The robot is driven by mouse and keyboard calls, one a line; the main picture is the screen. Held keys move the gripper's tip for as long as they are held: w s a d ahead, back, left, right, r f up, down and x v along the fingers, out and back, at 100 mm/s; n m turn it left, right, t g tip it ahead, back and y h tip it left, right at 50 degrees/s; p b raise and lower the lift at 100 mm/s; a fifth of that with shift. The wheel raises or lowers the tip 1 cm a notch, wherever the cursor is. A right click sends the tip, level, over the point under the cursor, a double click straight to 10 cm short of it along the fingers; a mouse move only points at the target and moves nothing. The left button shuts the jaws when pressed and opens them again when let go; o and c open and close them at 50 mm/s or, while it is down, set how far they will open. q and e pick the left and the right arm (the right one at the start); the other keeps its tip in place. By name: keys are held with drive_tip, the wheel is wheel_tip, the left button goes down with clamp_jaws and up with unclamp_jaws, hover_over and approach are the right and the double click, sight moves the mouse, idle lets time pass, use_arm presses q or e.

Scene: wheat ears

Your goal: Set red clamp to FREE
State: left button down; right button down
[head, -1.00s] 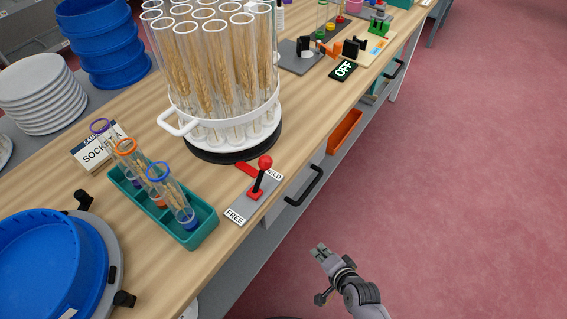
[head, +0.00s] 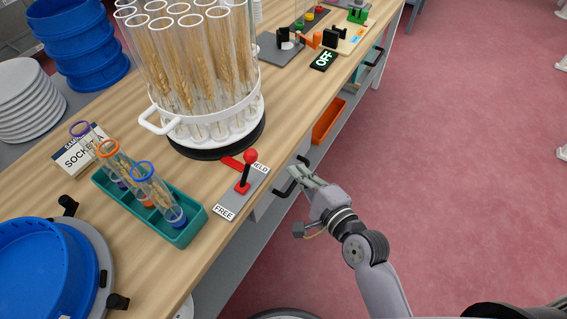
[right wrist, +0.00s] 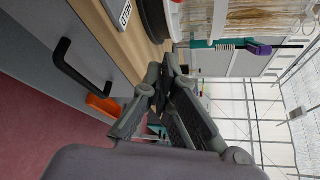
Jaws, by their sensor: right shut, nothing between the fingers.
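The red clamp has a lever with a round red knob (head: 250,157) on a grey plate (head: 240,200) at the table's front edge. The FREE label (head: 224,212) is at the plate's near end and the HELD label, partly hidden by the lever, at its far end. The lever leans toward HELD. A red bar (head: 232,163) reaches to the black base of the round rack. My right gripper (head: 298,172) is shut and empty, right of the clamp, beyond the table edge and apart from the lever. In the right wrist view its fingers (right wrist: 163,85) are together. My left gripper is out of view.
The white rack (head: 160,128) of wheat tubes stands behind the clamp. A teal tray (head: 185,235) with several tubes is to its left. Black drawer handles (head: 285,188) and an orange bin (head: 328,120) are below the table edge. The floor at right is open.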

sight(254, 154)
drive_tip(key=w+a, duration=0.2)
drive_tip(key=w+a+p, duration=0.1)
drive_tip(key=w+a, duration=0.3)
drive_tip(key=shift+w+f, duration=0.2)
drive_tip(key=shift+f, duration=0.1)
drive_tip(key=shift+s+a+r+p, duration=0.15)
drive_tip(key=shift+s+a+p, duration=0.2)
drive_tip(key=shift+s, duration=0.05)
drive_tip(key=shift+s+a+r+n+t, duration=0.25)
drive_tip(key=shift+r+n+t, duration=0.1)
drive_tip(key=shift+n, duration=0.15)
drive_tip(key=shift+s+a+r+n+t, duration=0.2)
drive_tip(key=shift+s+r+n+t, duration=0.2)
drive_tip(key=shift+n+t, duration=0.1)
drive_tip(key=s+n, duration=0.1)
drive_tip(key=s+a+r+n+t+b, duration=0.1)
drive_tip(key=n, duration=0.1)
drive_tip(key=shift+a+r+y, duration=0.1)
drive_tip(key=shift+a+y, duration=0.1)
drive_tip(key=shift+y, duration=0.2)
drive_tip(key=s+a+n+t+y+b, duration=0.2)
drive_tip(key=s+a+n+y+b, duration=0.2)
drive_tip(key=n, duration=0.5)
drive_tip(key=shift+s+r+n+y+b, duration=0.3)
drive_tip(key=shift+s+b, duration=0.1)
drive_tip(key=shift+s, duration=0.2)
